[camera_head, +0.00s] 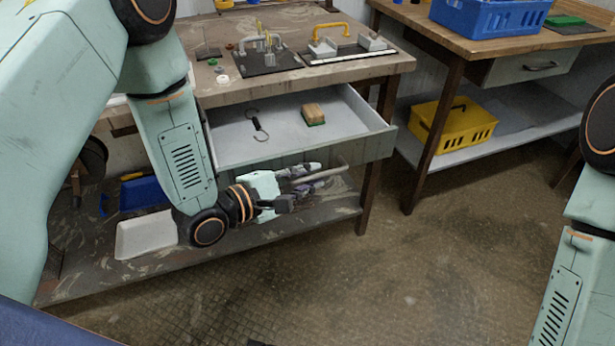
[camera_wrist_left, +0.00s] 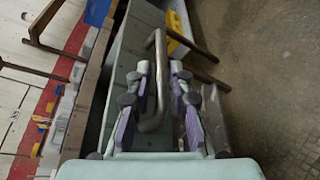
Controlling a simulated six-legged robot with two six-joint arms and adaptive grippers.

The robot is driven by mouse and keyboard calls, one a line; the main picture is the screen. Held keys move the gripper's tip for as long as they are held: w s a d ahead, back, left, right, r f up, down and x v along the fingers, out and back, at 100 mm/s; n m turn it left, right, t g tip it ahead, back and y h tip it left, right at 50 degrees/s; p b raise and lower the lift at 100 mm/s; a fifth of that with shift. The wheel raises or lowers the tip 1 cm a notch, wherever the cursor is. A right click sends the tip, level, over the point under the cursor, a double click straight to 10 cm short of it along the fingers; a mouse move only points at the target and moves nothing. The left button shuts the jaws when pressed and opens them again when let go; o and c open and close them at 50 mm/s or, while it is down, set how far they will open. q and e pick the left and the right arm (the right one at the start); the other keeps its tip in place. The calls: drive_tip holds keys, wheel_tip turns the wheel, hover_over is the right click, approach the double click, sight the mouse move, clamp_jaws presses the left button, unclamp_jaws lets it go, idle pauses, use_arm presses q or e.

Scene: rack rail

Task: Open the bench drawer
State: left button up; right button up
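The bench drawer (camera_head: 300,150) stands pulled well out from under the left workbench, with its grey inside showing. Its bar handle (camera_head: 328,178) sticks out from the drawer front. It also shows in the left wrist view (camera_wrist_left: 158,85). My left gripper (camera_head: 306,178) is at the handle, with a finger on either side and the bar between them; it looks closed on the bar, though the fingers hide part of the contact. In the drawer lie a wood-and-green block (camera_head: 313,113) and a dark hooked item (camera_head: 257,124). My right arm is at the right edge; its gripper is out of frame.
The workbench top (camera_head: 235,93) carries fixtures and a yellow handle (camera_head: 327,32). A lower shelf (camera_head: 270,233) holds a white tray (camera_head: 146,235) and a blue bin (camera_head: 145,193). A second bench with a yellow basket (camera_head: 453,124) stands right. The floor in front is clear.

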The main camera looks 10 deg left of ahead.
use_arm(q)
drive_tip(key=shift+s, duration=0.1)
drive_tip(key=v, duration=1.1)
drive_tip(key=shift+s+a, duration=0.25)
drive_tip(key=shift+s, duration=0.1)
drive_tip(key=shift+r, duration=0.1)
idle(0.7)
